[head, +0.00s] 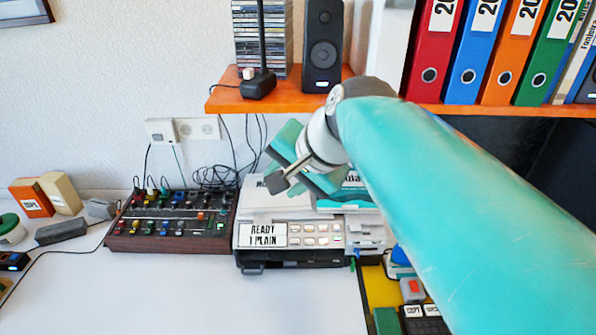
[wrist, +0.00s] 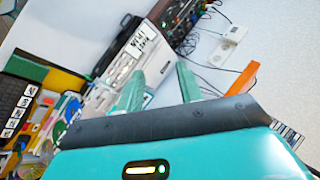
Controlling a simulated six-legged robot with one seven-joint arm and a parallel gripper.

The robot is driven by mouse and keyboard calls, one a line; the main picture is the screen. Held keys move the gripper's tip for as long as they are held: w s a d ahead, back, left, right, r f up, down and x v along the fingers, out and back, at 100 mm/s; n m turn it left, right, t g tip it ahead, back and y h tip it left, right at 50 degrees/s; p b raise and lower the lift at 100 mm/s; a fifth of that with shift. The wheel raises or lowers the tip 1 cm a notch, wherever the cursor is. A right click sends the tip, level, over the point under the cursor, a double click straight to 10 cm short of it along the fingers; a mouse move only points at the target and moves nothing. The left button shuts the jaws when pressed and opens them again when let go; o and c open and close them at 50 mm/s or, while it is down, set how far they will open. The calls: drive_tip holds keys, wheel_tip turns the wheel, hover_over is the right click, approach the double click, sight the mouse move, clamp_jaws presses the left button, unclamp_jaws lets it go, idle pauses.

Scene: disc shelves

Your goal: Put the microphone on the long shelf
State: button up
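I cannot pick out the microphone for certain. A black stand with an upright stem (head: 259,84) stands on the left end of the orange long shelf (head: 285,99); its top is cut off by the picture edge, so I cannot tell whether it is the microphone. My gripper's two teal fingers (wrist: 161,70) are apart in the wrist view, with nothing seen between them. In the head view my gripper is below the shelf, in front of the pale machine reading "READY 1 PLAIN" (head: 260,235), which also shows in the wrist view (wrist: 158,62).
The shelf also holds a disc stack (head: 277,40), a black speaker (head: 322,48) and several binders (head: 480,50). A mixer (head: 172,222) stands left of the pale machine. Cables hang under the shelf. The front of the white table (head: 190,295) is clear.

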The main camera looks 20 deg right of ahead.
drive_tip(key=s+d+f+n+g+h, duration=0.1)
drive_tip(key=s+d+f+n+h, duration=0.1)
drive_tip(key=s+f+n, duration=0.6)
wheel_tip(320, 180, down, 3)
drive_tip(key=shift+s+d+n+h, duration=0.4)
drive_tip(key=shift+s+h, duration=0.3)
drive_tip(key=shift+s, duration=0.15)
